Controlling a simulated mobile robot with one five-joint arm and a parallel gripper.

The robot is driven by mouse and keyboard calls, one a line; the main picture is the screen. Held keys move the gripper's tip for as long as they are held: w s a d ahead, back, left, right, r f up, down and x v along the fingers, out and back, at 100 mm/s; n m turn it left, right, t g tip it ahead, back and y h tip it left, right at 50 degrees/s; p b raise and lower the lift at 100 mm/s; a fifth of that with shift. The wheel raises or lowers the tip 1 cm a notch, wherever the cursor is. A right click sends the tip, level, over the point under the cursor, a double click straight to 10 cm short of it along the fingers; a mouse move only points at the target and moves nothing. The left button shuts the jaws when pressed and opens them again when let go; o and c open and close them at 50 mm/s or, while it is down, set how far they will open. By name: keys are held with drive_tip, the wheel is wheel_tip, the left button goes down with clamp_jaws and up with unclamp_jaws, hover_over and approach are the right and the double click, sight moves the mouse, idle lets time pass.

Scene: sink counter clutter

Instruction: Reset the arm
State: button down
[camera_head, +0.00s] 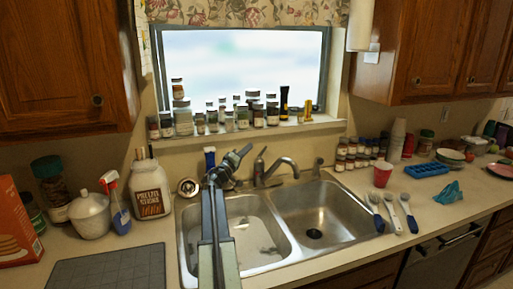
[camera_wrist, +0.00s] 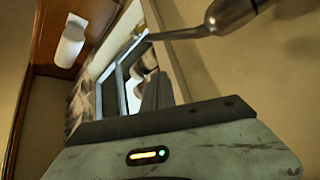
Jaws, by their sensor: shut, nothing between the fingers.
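My gripper (camera_head: 239,158) shows in the head view above the back of the double sink, close to the faucet (camera_head: 275,168). It is shut and holds nothing. My arm reaches forward over the left basin and hides part of it. In the wrist view the picture is tilted. A blurred metal spout-like part (camera_wrist: 228,14) crosses the top right, close to the camera. The window frame (camera_wrist: 123,88) and the white paper roll (camera_wrist: 70,45) show behind.
The sink (camera_head: 312,215) has two basins. Spice jars line the window sill (camera_head: 293,127). A pretzel jar (camera_head: 151,190) and a spray bottle (camera_head: 117,207) stand left. A red cup (camera_head: 382,174) and several brushes (camera_head: 400,212) are right. The right front counter is clear.

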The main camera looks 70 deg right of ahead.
drive_tip(key=v, duration=0.3)
drive_tip(key=b+v, duration=0.1)
drive_tip(key=shift+w+a+f, duration=0.15)
drive_tip(key=shift+w+f, duration=0.15)
drive_tip(key=shift+w, duration=0.05)
